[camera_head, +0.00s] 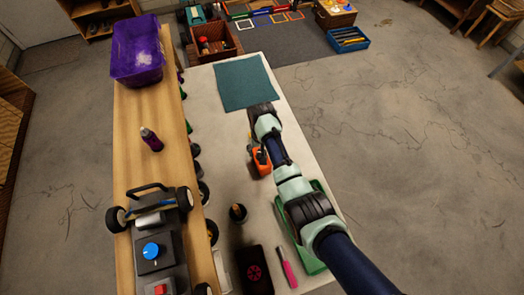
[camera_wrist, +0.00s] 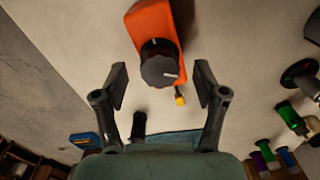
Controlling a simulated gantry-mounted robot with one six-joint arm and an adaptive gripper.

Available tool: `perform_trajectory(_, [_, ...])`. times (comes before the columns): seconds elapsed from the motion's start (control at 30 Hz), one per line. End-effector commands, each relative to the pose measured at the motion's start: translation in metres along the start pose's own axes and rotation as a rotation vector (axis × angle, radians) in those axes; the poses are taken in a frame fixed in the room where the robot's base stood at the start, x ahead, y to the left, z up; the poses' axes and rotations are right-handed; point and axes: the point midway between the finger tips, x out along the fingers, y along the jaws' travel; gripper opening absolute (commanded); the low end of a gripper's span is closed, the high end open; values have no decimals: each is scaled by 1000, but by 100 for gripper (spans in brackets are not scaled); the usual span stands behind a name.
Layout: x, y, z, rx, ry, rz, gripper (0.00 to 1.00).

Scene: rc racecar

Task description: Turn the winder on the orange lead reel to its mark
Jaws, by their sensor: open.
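The orange lead reel (camera_head: 260,168) stands on the pale bench top, partly hidden by my arm in the head view.
A teal mat (camera_head: 240,82) lies beyond the reel. A green tray (camera_head: 310,262) is partly under my arm. A pink-handled tool (camera_head: 287,268) and a black box (camera_head: 254,270) lie nearer. A wooden shelf (camera_head: 145,105) runs along the left, holding a purple bin (camera_head: 137,62) and a car (camera_head: 160,240).

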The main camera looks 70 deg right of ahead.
Motion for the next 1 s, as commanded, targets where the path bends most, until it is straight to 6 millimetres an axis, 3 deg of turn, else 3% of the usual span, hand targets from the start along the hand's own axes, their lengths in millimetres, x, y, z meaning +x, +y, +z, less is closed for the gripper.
perform_trajectory(0.2, [-2,0,0,290,-1,0,71])
perform_trajectory(0.37, [0,0,0,346,0,0,71])
perform_trajectory(0.6, [-1,0,0,656,0,0,71])
perform_trajectory(0.77, [0,0,0,709,0,0,71])
perform_trajectory(1.0, [-1,0,0,1018,-1,1,71])
